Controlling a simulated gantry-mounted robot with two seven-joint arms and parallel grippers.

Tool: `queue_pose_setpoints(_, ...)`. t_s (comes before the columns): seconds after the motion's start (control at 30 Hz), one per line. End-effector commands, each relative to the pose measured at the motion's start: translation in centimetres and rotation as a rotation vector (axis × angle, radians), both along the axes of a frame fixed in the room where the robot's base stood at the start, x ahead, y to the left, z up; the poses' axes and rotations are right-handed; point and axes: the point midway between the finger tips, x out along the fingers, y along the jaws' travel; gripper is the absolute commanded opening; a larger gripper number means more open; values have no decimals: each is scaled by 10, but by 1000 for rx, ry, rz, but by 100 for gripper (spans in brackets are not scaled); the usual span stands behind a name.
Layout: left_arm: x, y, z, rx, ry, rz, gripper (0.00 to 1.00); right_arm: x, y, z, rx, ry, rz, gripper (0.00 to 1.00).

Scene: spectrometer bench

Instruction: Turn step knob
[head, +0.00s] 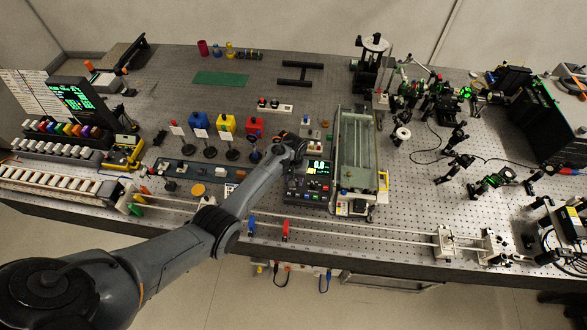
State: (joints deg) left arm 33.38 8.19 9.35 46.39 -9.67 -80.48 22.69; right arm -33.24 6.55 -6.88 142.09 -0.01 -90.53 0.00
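A dark control box (308,190) with a small lit display (319,167) and several coloured buttons stands near the middle of the bench. My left arm reaches in from the lower left. Its wrist ends at the upper left corner of this box. My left gripper (297,147) is there, mostly hidden by the wrist, and its fingers are too small to make out. I cannot pick out the step knob; it may be hidden by the arm or too small. My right gripper is not in view.
A glass-sided tank (356,150) stands right of the control box. Long rails (350,236) run along the front edge. Optics mounts crowd the right. The bench behind the blocks is fairly clear.

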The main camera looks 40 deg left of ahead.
Motion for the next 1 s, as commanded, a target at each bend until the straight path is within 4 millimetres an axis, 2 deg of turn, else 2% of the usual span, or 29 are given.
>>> queue_pose_setpoints(0.3, 1, 0, 54, 1, -4, 0, 47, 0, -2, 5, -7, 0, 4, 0)
queue_pose_setpoints(0.5, 0, 0, 81, 0, -2, 0, 47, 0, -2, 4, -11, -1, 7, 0)
queue_pose_setpoints(0.7, 0, 0, 93, 0, -1, 0, 47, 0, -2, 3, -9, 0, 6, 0)
queue_pose_setpoints(1.0, 0, 0, 95, 0, 0, 0, 47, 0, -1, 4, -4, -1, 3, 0)
